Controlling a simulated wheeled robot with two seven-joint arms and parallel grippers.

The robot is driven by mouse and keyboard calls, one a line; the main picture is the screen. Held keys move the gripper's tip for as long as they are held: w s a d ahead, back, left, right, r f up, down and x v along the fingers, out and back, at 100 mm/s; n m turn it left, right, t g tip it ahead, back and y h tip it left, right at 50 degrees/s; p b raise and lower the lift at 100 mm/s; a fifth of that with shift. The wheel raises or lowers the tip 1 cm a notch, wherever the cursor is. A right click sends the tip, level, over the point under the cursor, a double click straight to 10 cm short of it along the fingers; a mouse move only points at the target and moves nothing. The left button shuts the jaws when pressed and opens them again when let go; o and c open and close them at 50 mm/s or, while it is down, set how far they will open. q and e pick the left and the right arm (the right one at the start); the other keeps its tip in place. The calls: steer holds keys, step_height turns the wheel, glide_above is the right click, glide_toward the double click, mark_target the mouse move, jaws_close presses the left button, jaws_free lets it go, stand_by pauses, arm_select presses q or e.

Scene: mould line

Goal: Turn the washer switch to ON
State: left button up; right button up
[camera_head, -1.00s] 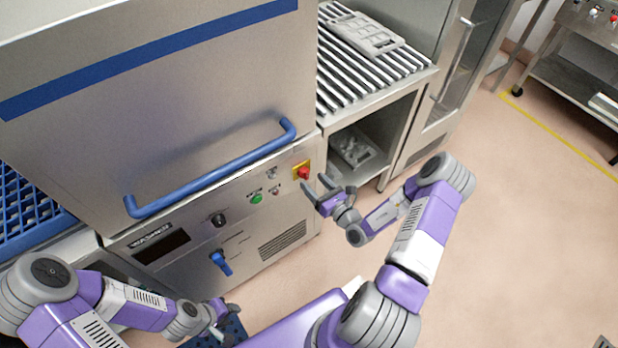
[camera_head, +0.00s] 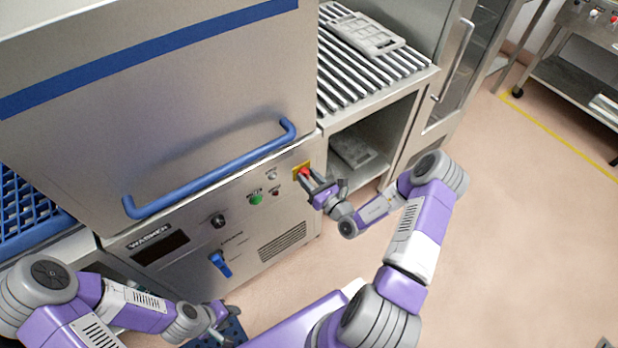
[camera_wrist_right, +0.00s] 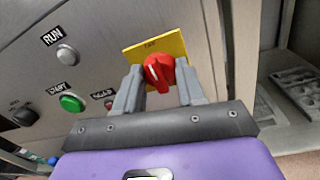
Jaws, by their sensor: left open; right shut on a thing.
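The washer (camera_head: 200,120) is a steel cabinet with a front control panel. Its red rotary switch (camera_wrist_right: 158,72) sits on a yellow plate (camera_wrist_right: 150,48) at the panel's right end; the switch also shows in the head view (camera_head: 305,173). My right gripper (camera_head: 313,180) is at the switch. In the right wrist view its two fingers (camera_wrist_right: 157,88) stand on either side of the red knob, shut on it. A white mark on the knob is tilted a little from upright. My left gripper (camera_head: 225,325) is low at the left, away from the panel, and open.
A blue handle bar (camera_head: 215,172) runs across the washer door above the panel. A green START button (camera_wrist_right: 71,103), a RUN lamp (camera_wrist_right: 66,54) and a blue lever (camera_head: 221,264) are also on the panel. A roller table (camera_head: 365,85) stands at the right. Open floor lies further right.

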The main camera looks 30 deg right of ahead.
steer(key=m+p, duration=0.2)
steer(key=m, duration=0.1)
steer(key=shift+p, duration=0.4)
steer(key=m+p, duration=0.2)
steer(key=m, duration=0.2)
steer(key=shift+m+p, duration=0.3)
steer(key=shift+m, duration=0.1)
steer(key=m+p, duration=0.1)
steer(key=m, duration=0.4)
steer(key=shift+f+m+t+h+p, duration=0.15)
steer(key=shift+m+t+h+p, duration=0.15)
steer(key=shift+p, duration=0.1)
steer(key=m, duration=0.5)
steer(key=shift+a+f+p, duration=0.1)
steer(key=shift+p, duration=0.3)
steer(key=shift+m, duration=0.3)
steer(key=shift+h, duration=0.4)
steer(key=o, duration=1)
steer(key=shift+o, duration=0.2)
